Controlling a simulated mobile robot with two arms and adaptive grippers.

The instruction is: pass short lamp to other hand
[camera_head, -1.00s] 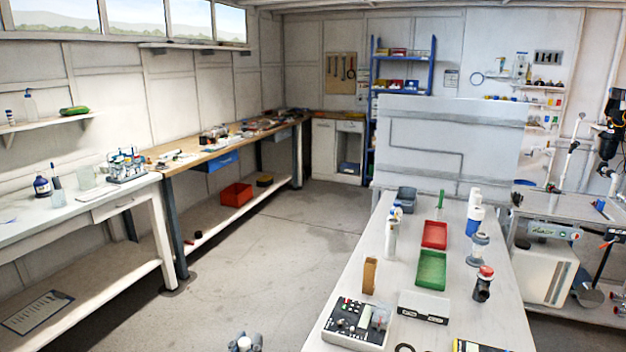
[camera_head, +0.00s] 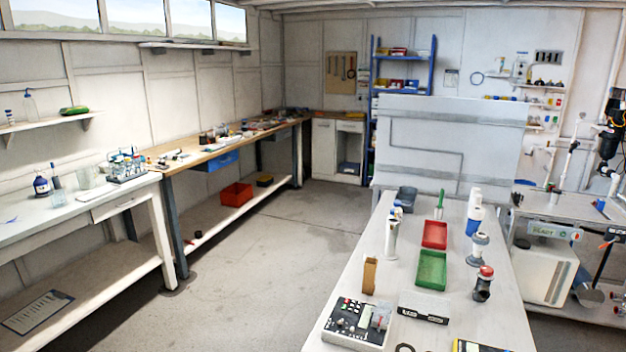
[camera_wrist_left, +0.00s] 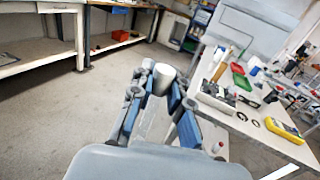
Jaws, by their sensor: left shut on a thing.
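In the left wrist view my left gripper (camera_wrist_left: 157,92) is shut on a short white cylinder, which I take to be the short lamp (camera_wrist_left: 163,75). Its pale rounded end shows between the fingertips, and the rest is partly hidden by the fingers. The gripper is over the open floor, left of the white table. Neither my left gripper nor the lamp shows in the head view. My right gripper is in neither view.
The white table (camera_head: 405,262) holds a red tray (camera_head: 435,234), a green tray (camera_head: 431,270), a control box (camera_head: 358,324), a brown block (camera_head: 370,275) and bottles. A workbench (camera_head: 225,143) runs along the left wall. The floor (camera_head: 255,270) between them is clear.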

